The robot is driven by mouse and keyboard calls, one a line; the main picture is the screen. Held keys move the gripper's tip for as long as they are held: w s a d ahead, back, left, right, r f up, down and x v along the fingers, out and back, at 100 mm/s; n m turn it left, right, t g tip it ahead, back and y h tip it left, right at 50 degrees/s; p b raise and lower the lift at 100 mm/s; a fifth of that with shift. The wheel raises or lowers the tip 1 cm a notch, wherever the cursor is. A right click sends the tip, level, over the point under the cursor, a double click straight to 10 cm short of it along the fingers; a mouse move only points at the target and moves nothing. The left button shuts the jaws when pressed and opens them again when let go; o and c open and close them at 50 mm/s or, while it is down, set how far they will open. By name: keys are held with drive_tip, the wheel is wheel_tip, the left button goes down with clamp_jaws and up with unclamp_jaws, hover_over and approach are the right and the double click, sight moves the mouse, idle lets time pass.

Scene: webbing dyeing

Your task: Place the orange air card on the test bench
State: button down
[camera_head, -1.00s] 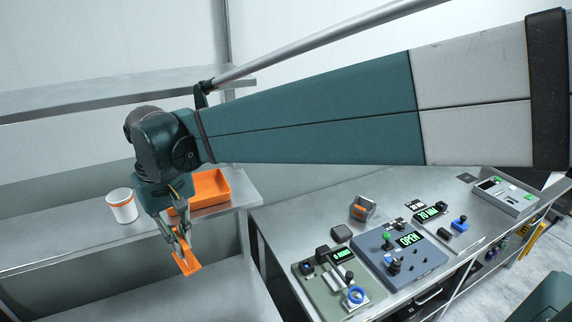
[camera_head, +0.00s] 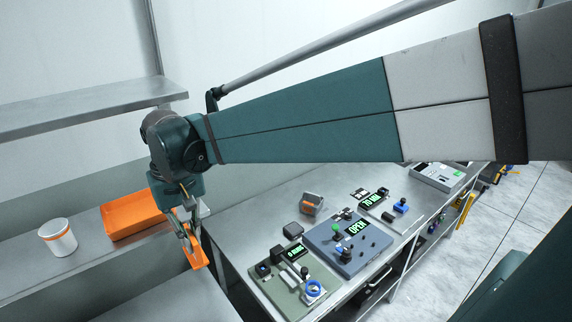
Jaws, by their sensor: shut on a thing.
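The orange air card (camera_head: 195,254) is a small flat orange piece with a slot. My gripper (camera_head: 188,240) is shut on it and holds it tilted, fingers pointing down. In the picture the card hangs between the shelf at the left and the test bench (camera_head: 238,224). The grey metal bench runs from lower centre to upper right and carries several devices. Its near left corner lies just right of the card. The exact height of the card above the surfaces cannot be told.
An orange tray (camera_head: 135,216) and a white cup with an orange band (camera_head: 57,238) stand on the left shelf. On the bench are a green panel (camera_head: 292,290), a blue-grey panel showing OPEN (camera_head: 347,245) and a small grey-orange device (camera_head: 312,204). The bench's left end is bare.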

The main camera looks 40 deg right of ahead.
drive_tip(key=w+d+r+m+b, duration=0.1)
drive_tip(key=w+d, duration=0.2)
drive_tip(key=d, duration=0.7)
drive_tip(key=w+d+r+m, duration=0.1)
drive_tip(key=w+d+m, duration=0.1)
drive_tip(key=d, duration=0.9)
drive_tip(key=w+d+r+m+b, duration=0.1)
drive_tip(key=w+d+r, duration=0.15)
drive_tip(key=d, duration=0.75)
drive_tip(key=s+d+r+m+b, duration=0.2)
drive_tip(key=d+m+b, duration=0.1)
drive_tip(key=d, duration=2.3)
drive_tip(key=w+a+f+n+p, duration=0.6)
drive_tip(key=w+a+f+n, duration=0.1)
drive_tip(key=w+a+f, duration=1.5)
wheel_tip(320, 180, down, 4)
drive_tip(key=a, duration=0.2)
drive_tip(key=shift+a+n+p, duration=0.3)
drive_tip(key=shift+a, duration=0.05)
drive_tip(key=shift+r, duration=0.1)
wheel_tip(320, 180, down, 6)
